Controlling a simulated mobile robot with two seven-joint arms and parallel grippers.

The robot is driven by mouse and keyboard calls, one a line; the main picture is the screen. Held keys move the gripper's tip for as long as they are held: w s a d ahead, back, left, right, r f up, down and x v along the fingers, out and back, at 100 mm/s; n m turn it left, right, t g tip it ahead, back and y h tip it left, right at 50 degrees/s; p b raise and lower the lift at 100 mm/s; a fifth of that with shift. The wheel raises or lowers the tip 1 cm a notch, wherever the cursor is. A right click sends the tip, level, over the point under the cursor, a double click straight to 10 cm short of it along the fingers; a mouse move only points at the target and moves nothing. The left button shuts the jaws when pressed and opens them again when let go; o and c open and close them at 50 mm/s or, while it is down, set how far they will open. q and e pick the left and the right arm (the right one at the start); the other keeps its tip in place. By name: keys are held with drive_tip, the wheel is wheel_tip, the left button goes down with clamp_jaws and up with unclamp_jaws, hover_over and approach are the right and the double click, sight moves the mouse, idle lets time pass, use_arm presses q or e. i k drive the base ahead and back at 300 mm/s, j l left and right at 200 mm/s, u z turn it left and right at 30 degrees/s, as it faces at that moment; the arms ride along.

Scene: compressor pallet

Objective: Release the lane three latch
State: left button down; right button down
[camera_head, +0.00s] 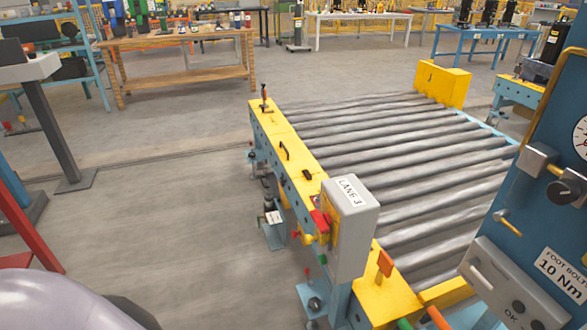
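A roller conveyor (400,150) with yellow side rails runs away from me. A grey box (352,240) marked "LANE 3" stands upright at its near left corner. A red part (320,221) and a yellow piece (331,212) are on the box's left side. An orange-red upright tab (385,263) stands on the yellow rail right of the box. I cannot tell which of these parts is the latch, or its state. Neither of my grippers is in view.
A blue panel (541,190) with a gauge and a "FOOT BOLTS 10 Nm" label stands close on the right. A yellow block (442,84) sits at the conveyor's far end. The floor (150,220) left of the conveyor is clear. A red frame (30,225) is at the left edge.

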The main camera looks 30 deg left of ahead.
sight(306, 174)
drive_tip(key=i+j, duration=0.2)
drive_tip(key=j, duration=0.4)
drive_tip(key=i+j, duration=0.15)
drive_tip(key=j, duration=0.45)
drive_tip(key=i+j, duration=0.2)
drive_tip(key=j, duration=0.4)
drive_tip(key=i+j+z, duration=0.1)
drive_tip(key=j, duration=0.55)
drive_tip(key=i+j, duration=0.25)
drive_tip(key=j, duration=0.35)
drive_tip(key=i+j, duration=0.15)
drive_tip(key=j, duration=0.45)
drive_tip(key=i+j, duration=0.2)
drive_tip(key=j, duration=0.45)
drive_tip(key=i+j+z, duration=0.1)
drive_tip(key=j, duration=0.5)
